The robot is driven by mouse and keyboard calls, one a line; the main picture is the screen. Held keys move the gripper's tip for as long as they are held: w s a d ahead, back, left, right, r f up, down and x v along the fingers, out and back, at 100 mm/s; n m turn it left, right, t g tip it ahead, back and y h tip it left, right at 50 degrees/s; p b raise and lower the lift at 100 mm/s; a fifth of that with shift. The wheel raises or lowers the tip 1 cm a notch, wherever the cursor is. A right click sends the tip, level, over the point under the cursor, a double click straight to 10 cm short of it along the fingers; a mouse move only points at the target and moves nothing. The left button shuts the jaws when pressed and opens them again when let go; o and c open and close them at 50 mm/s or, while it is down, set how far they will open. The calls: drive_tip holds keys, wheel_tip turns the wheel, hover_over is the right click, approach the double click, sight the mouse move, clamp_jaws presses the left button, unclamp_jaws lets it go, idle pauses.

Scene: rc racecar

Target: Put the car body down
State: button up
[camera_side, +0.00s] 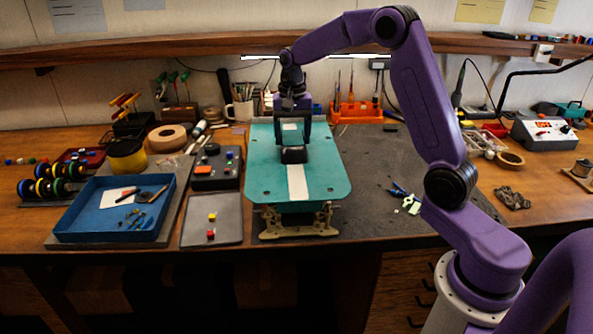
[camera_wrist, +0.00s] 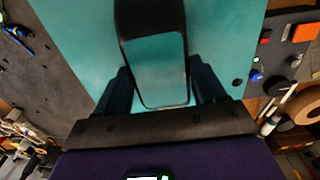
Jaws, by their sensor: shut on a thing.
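The car body (camera_side: 265,178) is a wide, flat teal shell with a white stripe and a raised black-edged cabin (camera_side: 293,155). It lies level above a pale stand (camera_side: 298,222) whose front end shows below the shell's front edge. I cannot tell whether the body touches the stand. In the wrist view, the teal shell (camera_wrist: 80,30) fills the upper middle, with the cabin (camera_wrist: 156,68) between the fingers. My gripper (camera_side: 293,130) points down over the cabin and is shut on its two sides; in the wrist view my gripper's fingers (camera_wrist: 161,85) flank it.
Left of the body stand a grey tray (camera_side: 228,234) with small blocks, a control box (camera_side: 216,170) and a blue tray (camera_side: 75,237) with tools. Blue pliers (camera_side: 401,190) lie on the dark mat (camera_side: 375,222) to the right. The mat is otherwise mostly clear there.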

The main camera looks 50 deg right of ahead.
wheel_tip(320, 180, up, 16)
drive_tip(key=shift+r, duration=1.05)
drive_tip(key=s+d, duration=0.3)
drive_tip(key=d, duration=0.3)
drive_tip(key=s+d, duration=0.3)
drive_tip(key=d, duration=0.4)
drive_tip(key=shift+s, duration=0.3)
drive_tip(key=s+d, duration=1.2)
drive_tip(key=s, duration=0.1)
drive_tip(key=shift+s+d+f, duration=0.1)
drive_tip(key=shift+s+f, duration=0.05)
drive_tip(key=shift+f, duration=6.6)
drive_tip(key=shift+s+f, duration=0.1)
drive_tip(key=shift+f, duration=6.6)
drive_tip(key=shift+f, duration=0.15)
drive_tip(key=o, duration=1)
drive_tip(key=shift+o, duration=0.2)
